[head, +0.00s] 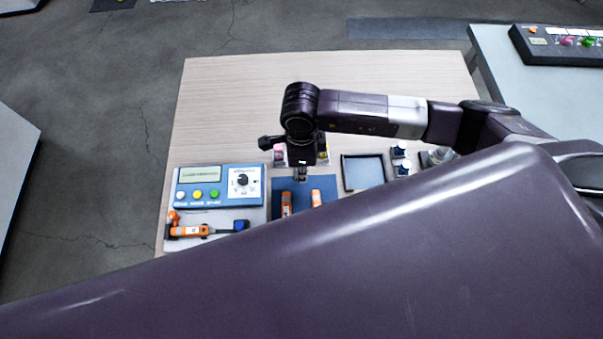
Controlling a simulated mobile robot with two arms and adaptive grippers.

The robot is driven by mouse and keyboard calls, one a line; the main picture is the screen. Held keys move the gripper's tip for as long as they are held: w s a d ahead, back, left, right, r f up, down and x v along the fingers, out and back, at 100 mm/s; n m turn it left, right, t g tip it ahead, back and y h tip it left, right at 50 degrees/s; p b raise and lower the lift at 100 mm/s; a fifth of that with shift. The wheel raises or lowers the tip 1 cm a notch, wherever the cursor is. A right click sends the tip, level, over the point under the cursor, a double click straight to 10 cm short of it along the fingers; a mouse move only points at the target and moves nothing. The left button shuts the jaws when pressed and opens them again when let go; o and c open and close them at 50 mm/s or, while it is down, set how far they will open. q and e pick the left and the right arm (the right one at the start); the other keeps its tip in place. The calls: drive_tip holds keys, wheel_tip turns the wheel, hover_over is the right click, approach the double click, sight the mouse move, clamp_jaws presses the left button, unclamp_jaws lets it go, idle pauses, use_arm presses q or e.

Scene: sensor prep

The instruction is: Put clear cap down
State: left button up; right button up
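My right gripper (300,173) hangs from the arm that comes in from the right and points down over the far part of a blue mat (328,183). Its fingers are small and dark here, and I cannot tell whether they are open or hold anything. I cannot make out a clear cap; it may be hidden or too small to see. My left gripper is not in view.
A blue device (218,195) with a screen, buttons and a dial sits left of the mat. An orange tool (188,231) lies in front of it. A square tray (363,172) and small white-and-blue items (401,168) are to the right. The wooden table's (230,100) far part is clear.

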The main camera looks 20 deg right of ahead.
wheel_tip(320, 180, down, 4)
drive_tip(key=shift+r+p, duration=0.15)
drive_tip(key=shift+p, duration=0.15)
drive_tip(key=shift+f, duration=0.2)
drive_tip(key=shift+f, duration=0.25)
drive_tip(key=o, duration=0.9)
drive_tip(key=shift+c, duration=0.2)
drive_tip(key=shift+r, duration=0.1)
